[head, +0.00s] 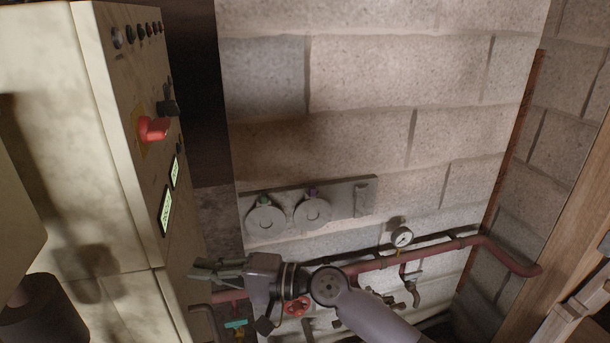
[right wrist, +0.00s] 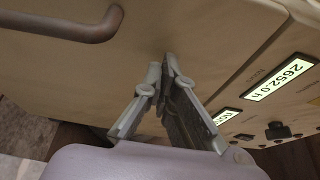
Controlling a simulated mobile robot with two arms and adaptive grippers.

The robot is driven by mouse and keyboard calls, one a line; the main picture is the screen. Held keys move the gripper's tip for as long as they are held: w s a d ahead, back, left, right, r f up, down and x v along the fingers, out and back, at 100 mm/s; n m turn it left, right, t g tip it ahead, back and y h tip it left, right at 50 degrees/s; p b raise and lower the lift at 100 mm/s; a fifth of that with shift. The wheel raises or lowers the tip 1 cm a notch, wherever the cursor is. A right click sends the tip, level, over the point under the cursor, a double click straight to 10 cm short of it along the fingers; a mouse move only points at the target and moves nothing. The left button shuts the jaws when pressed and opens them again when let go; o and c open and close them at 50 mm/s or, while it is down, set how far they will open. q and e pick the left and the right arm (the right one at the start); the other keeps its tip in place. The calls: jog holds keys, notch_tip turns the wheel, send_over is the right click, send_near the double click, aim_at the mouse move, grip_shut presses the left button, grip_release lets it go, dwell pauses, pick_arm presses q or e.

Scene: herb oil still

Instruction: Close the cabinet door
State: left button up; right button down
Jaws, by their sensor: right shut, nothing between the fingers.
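The cream cabinet (head: 60,120) stands at the left in the head view, its front seen at a steep angle. A seam crosses the cabinet low down. In the right wrist view the cabinet front (right wrist: 215,35) fills the upper part, with a grey bar handle (right wrist: 75,28) at upper left. I cannot tell from these views how far the door stands open. My right gripper (head: 196,271) is shut and empty, fingertips (right wrist: 164,72) close to the front; contact is unclear. My left gripper is out of view.
A block wall (head: 350,75) stands behind, with a bracket holding two round grey discs (head: 312,212). A red pipe (head: 510,259) with a pressure gauge (head: 402,236) runs along it, behind my right arm. A wooden post (head: 575,240) stands at right.

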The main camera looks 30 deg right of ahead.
jog(key=shift+a, duration=0.5)
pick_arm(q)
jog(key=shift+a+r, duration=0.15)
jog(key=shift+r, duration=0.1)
pick_arm(e)
jog(key=shift+s+a, duration=0.1)
